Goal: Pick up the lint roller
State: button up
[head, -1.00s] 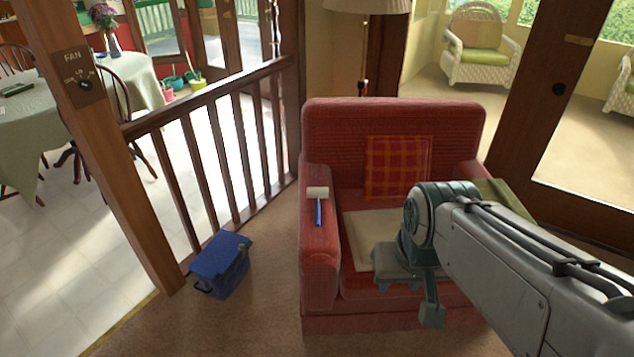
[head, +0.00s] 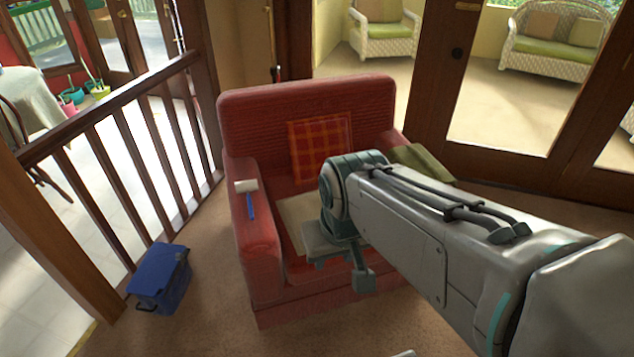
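The lint roller (head: 251,205) has a white roller head and a blue handle. It lies on top of the left armrest of the red armchair (head: 262,106), with the white head toward the backrest. My gripper (head: 343,268) hangs at the end of my arm, in front of the chair seat, to the right of the lint roller and apart from it. The gripper points downward and is seen from behind. Its fingers are partly hidden, so I cannot tell whether it is open or shut. I see nothing held in it.
A plaid cushion (head: 319,147) leans on the chair's backrest, and a green cloth (head: 424,163) lies over the right armrest. A blue box (head: 160,277) stands on the floor left of the chair. A wooden railing (head: 120,140) runs behind it. Carpet lies clear between box and chair.

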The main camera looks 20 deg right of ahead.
aim_at(248, 185)
jog(key=u, duration=1.5)
jog(key=i, duration=1.35)
jog(key=z, duration=2.4)
jog(key=i, duration=0.5)
jog(key=u, duration=0.1)
